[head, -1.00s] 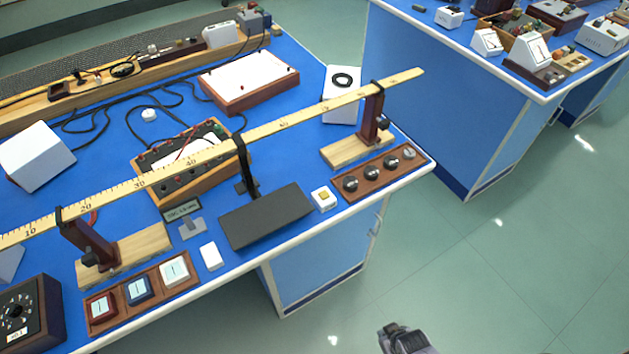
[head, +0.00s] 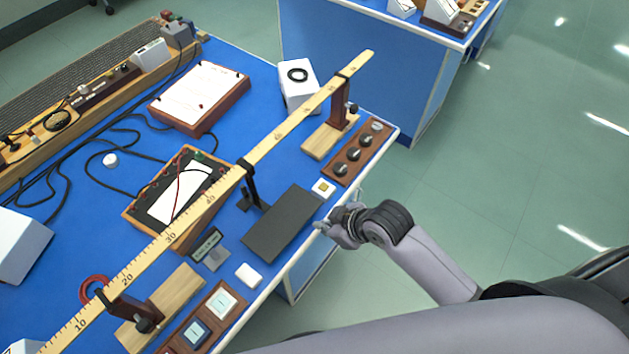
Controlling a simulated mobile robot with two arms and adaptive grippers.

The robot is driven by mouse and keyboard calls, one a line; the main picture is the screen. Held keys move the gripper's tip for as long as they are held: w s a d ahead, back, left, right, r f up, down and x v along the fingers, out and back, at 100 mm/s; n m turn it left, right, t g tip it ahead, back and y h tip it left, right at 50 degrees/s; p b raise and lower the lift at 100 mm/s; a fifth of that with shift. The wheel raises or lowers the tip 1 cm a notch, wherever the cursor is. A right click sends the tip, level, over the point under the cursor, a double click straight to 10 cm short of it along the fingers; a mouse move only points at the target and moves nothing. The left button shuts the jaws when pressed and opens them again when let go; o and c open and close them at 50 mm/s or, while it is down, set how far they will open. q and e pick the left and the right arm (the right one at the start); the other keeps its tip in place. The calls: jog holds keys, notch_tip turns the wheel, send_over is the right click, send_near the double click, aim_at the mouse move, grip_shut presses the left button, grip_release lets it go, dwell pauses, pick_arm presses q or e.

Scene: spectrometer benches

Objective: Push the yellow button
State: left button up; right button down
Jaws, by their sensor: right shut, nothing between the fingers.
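My right gripper (head: 325,226) is shut and empty. In the picture it is just below the button, at the bench's front edge, and appears apart from it. Its height above the bench is hard to tell. My left gripper is not in view.
A long ruler (head: 275,137) on wooden stands crosses above the bench. The dark grey plate (head: 280,224) lies left of the button, and the knob strip (head: 358,154) lies up and right. Open floor is at right.

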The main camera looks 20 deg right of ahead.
aim_at(323, 189)
jog(key=w+a+r+n, duration=0.1)
jog(key=r, duration=0.1)
jog(key=w+a+r+n+y, duration=0.1)
jog(key=w+r+n, duration=0.1)
jog(key=shift+w+a, duration=0.2)
jog(key=shift+a, duration=0.2)
jog(key=shift+w+r+n+y, duration=0.6)
jog(key=shift+w+n, duration=0.2)
jog(key=shift+n, duration=0.3)
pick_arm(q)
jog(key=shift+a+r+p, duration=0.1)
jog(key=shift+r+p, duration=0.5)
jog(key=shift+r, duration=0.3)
pick_arm(e)
jog(key=w+d+r+n+y, duration=0.1)
jog(key=w+d+r+n, duration=0.3)
jog(key=w+d+r, duration=0.1)
jog(key=shift+w+d+r+n, duration=0.2)
jog(key=shift+w+r+n, duration=0.2)
jog(key=shift+w, duration=0.3)
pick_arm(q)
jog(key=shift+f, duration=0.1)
pick_arm(e)
jog(key=shift+f, duration=0.15)
